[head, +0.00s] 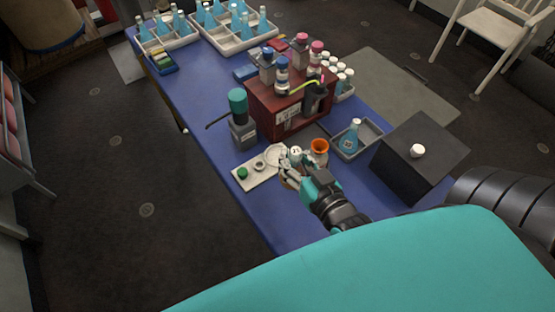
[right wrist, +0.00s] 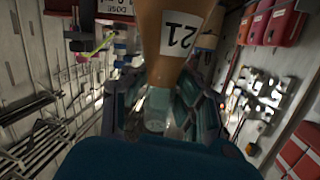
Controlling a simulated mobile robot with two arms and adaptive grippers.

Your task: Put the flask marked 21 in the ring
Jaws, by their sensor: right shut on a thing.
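In the right wrist view, the flask marked 21 (right wrist: 178,35) has an amber body and a white label whose digits appear upside down. My right gripper (right wrist: 160,105) is shut on its pale, clear neck. In the head view, my right gripper (head: 290,163) is over the near part of the blue table, and its fingers hide much of the flask. An orange round rim (head: 319,146) shows just right of the gripper. I cannot tell whether it is the ring. My left gripper is not in view.
A pale plate with a green knob (head: 242,173) lies left of the gripper. A grey tray (head: 372,134) with a blue flask (head: 351,136) and a dark box (head: 425,160) stand right. A red rack (head: 268,108) with bottles and a teal-topped device (head: 238,105) stand behind.

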